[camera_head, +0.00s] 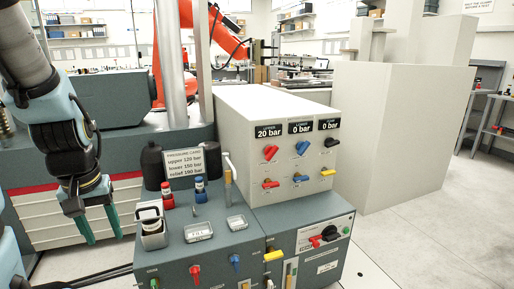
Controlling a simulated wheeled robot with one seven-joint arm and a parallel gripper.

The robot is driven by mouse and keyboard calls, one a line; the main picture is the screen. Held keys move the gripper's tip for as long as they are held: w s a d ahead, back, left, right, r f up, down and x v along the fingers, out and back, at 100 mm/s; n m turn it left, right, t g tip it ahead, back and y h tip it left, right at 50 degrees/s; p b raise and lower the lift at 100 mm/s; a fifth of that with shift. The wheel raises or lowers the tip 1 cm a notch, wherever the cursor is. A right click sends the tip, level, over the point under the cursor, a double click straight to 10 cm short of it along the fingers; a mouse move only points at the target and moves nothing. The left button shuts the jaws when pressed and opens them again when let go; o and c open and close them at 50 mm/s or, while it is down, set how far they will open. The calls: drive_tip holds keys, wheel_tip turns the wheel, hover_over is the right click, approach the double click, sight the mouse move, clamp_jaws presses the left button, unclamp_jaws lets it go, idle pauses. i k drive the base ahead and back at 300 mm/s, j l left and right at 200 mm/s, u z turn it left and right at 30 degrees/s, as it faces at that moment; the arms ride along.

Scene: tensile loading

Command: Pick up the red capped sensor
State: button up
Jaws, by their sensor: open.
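The red capped sensor (167,189) stands upright on the top of the grey-green cabinet (215,250), near its back left. A similar blue capped sensor (199,187) stands just to its right. My gripper (101,237) hangs left of the cabinet with its two green fingers pointing down. It is open and empty, apart from the red capped sensor. Nothing hides the cap of the sensor, but its foot is too small to make out clearly.
A metal holder (153,235) stands in front of the red capped sensor. Black bottles and a pressure card (184,162) stand behind. Small labelled trays (198,232) lie to the right. A white control box (273,130) rises at the right. Floor (440,240) is clear farther right.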

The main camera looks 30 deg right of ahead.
sight(165, 188)
drive_tip(key=i+j+u, duration=0.15)
drive_tip(key=u, duration=0.2)
drive_tip(key=i+j+u, duration=0.1)
drive_tip(key=u, duration=0.25)
drive_tip(key=i+u, duration=0.25)
drive_tip(key=u, duration=0.15)
